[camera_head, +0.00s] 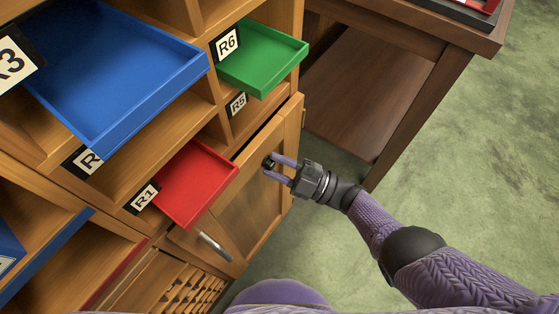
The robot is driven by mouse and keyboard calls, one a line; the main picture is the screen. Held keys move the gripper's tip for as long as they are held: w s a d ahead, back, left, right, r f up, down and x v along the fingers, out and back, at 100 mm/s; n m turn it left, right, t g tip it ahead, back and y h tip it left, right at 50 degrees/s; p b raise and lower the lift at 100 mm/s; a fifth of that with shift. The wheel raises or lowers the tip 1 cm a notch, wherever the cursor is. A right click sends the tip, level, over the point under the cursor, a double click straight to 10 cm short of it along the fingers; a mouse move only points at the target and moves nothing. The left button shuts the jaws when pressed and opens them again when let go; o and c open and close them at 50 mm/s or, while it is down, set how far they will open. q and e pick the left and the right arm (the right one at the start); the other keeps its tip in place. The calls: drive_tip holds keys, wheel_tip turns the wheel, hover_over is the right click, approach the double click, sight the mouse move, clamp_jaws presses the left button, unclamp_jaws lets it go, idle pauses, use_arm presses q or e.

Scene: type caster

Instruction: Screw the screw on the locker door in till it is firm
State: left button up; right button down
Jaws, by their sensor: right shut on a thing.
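The wooden locker door (262,205) is in the middle of the head view, below the red and green trays. A small dark screw (269,163) sits on the upper part of the door frame. My right gripper (277,169) reaches in from the right, and its two purple fingers are shut on the screw. The fingers partly cover it, so how deep it sits cannot be told. A silver handle (213,246) is near the door's lower left. My left gripper is not in view.
A blue tray (110,85), a green tray (262,58) and a red tray (187,183) stick out of the cabinet. A dark wooden table (420,70) stands at the upper right. Green floor (480,160) is clear at the right.

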drive_tip(key=shift+w+a+m+t, duration=0.1)
drive_tip(key=shift+m+t, duration=0.2)
drive_tip(key=shift+m, duration=0.5)
drive_tip(key=shift+c, duration=1.6)
unclamp_jaws()
drive_tip(key=shift+f, duration=0.1)
drive_tip(key=b+v, duration=0.1)
drive_tip(key=v, duration=0.9)
drive_tip(key=shift+b, duration=0.4)
